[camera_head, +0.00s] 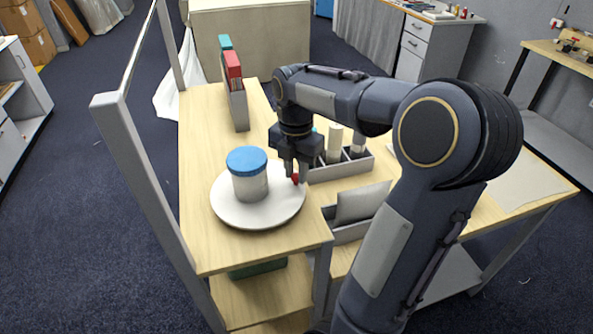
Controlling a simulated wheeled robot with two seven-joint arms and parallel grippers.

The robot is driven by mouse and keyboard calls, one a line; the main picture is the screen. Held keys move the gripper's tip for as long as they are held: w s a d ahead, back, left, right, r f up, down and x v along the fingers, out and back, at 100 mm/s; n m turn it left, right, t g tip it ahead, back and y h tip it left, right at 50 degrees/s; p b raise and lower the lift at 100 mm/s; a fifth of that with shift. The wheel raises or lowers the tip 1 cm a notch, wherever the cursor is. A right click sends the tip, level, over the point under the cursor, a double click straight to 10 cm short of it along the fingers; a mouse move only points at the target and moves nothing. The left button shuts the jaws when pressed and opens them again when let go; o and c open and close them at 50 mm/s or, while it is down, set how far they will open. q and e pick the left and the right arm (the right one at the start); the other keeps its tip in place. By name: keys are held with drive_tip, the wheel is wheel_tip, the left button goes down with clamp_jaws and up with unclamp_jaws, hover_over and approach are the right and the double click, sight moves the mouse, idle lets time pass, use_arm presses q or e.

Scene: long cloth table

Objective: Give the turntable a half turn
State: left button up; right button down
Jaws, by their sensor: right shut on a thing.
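The turntable (228,205) is a round white disc on the wooden table, near its front left part. A jar with a blue lid (247,160) and a pale body stands upright on it, close to the middle. A small red knob (295,178) shows at the turntable's right edge. My right gripper (295,176) points down at that edge, shut on the red knob, which its fingers partly hide. My left gripper is not in view.
Behind the turntable stands a grey holder (238,108) with red and teal files. To the right are a grey divided box (343,170) with several bottles and a grey bin (349,231). A grey rail (140,150) runs along the left. Bare tabletop lies left of the turntable.

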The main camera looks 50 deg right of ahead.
drive_tip(key=shift+w+d, duration=0.1)
drive_tip(key=shift+w, duration=0.1)
idle(0.3)
drive_tip(key=c, duration=1.3)
unclamp_jaws()
drive_tip(key=shift+o, duration=0.2)
wheel_tip(320, 180, up, 8)
drive_tip(key=shift+f, duration=0.1)
drive_tip(key=shift+s, duration=0.1)
drive_tip(key=s+a+f+m+t+y, duration=0.2)
drive_tip(key=s+a+f+m, duration=0.3)
drive_tip(key=a+m, duration=0.5)
drive_tip(key=s+a+f+m+t+y, duration=0.1)
drive_tip(key=s+a+f+m+t, duration=0.2)
drive_tip(key=a+m, duration=0.7)
drive_tip(key=s+f+m, duration=0.1)
drive_tip(key=s+f, duration=0.1)
drive_tip(key=s, duration=0.2)
drive_tip(key=shift+s+m+t+y, duration=0.3)
drive_tip(key=shift+s+m+y, duration=0.05)
drive_tip(key=shift+m+y, duration=0.05)
